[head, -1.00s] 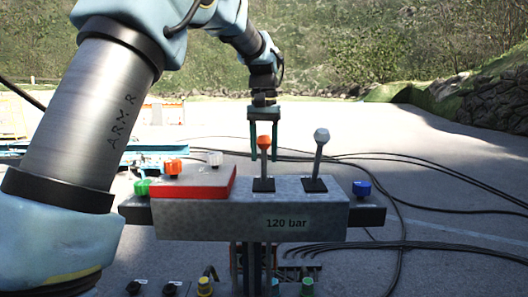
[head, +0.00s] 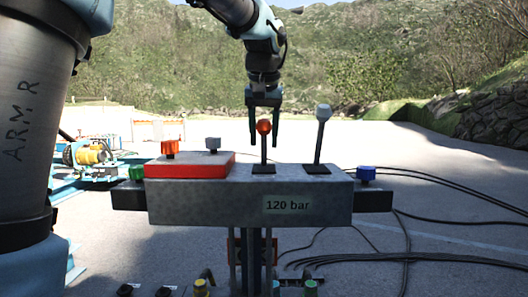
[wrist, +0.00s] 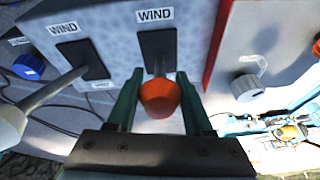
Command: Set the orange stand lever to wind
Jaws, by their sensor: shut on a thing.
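The orange stand lever (head: 264,128) has an orange knob on a short shaft and rises nearly upright from a dark slot in the grey control box (head: 200,203). My gripper (head: 265,140) comes down from above, one green finger on each side of the knob. It is shut on the orange knob, which also shows between the fingers in the wrist view (wrist: 160,98). A white label reading WIND (wrist: 154,15) sits at one end of this lever's slot, and the shaft leaves the slot near the opposite end. The label at that opposite end is hidden.
A white-knobbed lever (head: 323,113) stands close to the right. A red plate (head: 190,170) with orange and grey knobs is on the left, with a green knob (head: 137,173) beyond. A blue knob (head: 366,174) is at the right end. Black cables lie on the ground.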

